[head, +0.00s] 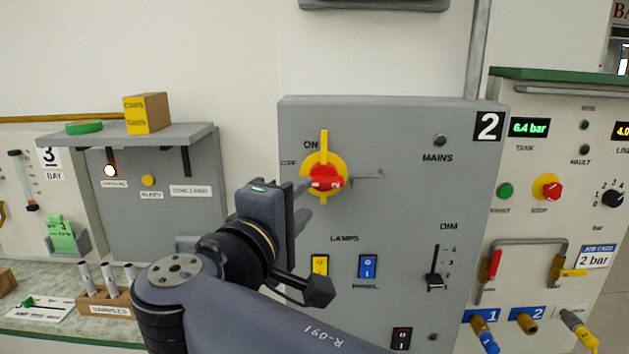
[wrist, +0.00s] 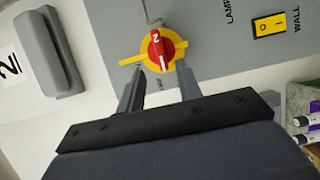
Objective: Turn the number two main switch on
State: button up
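The number two main switch is a red handle marked 2 (head: 330,181) on a yellow disc (head: 324,158), on the grey panel (head: 400,122) with the number 2 plate (head: 488,126). The handle lies horizontal, toward the OFF label on the left; ON is at the top. The MAINS lamp (head: 440,140) looks dark. My gripper (head: 306,199) is in front of the switch from the left, open and empty. In the wrist view, its fingertips (wrist: 160,68) are apart, one on each side of the handle's near end (wrist: 159,50); contact cannot be told.
A thin grey bent rod (head: 368,176) sticks out right of the switch. Below are a yellow lamp rocker (head: 320,265), a blue rocker (head: 368,266) and a DIM slider (head: 435,281). A shelf (head: 130,134) with a yellow box (head: 147,113) juts out at left.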

aim_at(321, 184)
jog(key=p+x, duration=0.1)
jog(key=x, duration=0.5)
jog(key=shift+w+d+p, duration=0.1)
jog(key=shift+w+p, duration=0.1)
jog(key=shift+p, duration=0.1)
jog(key=shift+c, duration=0.4)
grip_shut()
